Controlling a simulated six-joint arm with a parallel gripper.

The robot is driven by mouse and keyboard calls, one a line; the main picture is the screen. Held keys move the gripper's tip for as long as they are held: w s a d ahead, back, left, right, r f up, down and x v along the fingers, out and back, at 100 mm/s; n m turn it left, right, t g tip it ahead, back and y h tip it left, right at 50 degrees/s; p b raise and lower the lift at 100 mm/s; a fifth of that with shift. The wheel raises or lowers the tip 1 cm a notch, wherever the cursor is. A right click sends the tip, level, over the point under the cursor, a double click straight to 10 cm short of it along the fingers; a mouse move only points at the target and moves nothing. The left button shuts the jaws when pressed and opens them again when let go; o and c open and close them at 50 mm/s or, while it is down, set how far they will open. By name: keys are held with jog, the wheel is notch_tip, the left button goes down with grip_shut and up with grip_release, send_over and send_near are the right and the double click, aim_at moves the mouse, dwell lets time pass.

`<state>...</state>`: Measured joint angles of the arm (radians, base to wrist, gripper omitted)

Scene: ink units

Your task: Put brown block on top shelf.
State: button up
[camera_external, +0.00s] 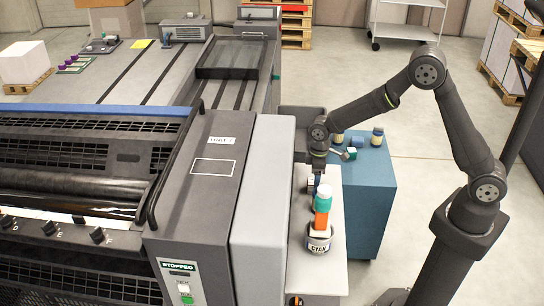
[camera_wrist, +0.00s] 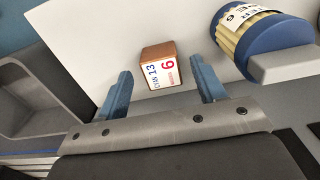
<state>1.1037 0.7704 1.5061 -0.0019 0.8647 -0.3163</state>
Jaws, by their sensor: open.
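A small brown block (camera_wrist: 158,52) with a white printed label lies on a pale surface (camera_wrist: 100,30) in the wrist view. The block is just ahead of the fingertips, in line with the gap and not gripped. In the external view my gripper (camera_external: 314,183) points down over the white ledge (camera_external: 326,275) beside the press. I cannot make out the block there. I cannot tell which surface is the top shelf.
A "CYAN" can (camera_external: 319,239) with an orange, green-capped bottle (camera_external: 322,205) stands near my gripper on the ledge. A blue cabinet (camera_external: 372,212) carries several jars. A blue-ended, cream-banded roll (camera_wrist: 255,38) lies right of the block. A grey tray (camera_wrist: 40,95) is at left.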

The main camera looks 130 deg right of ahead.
notch_tip(320, 180, up, 9)
jog(key=shift+f, duration=0.2)
jog(key=shift+f, duration=0.1)
notch_tip(320, 180, down, 12)
jog(key=shift+f, duration=0.2)
jog(key=shift+r, duration=1.9)
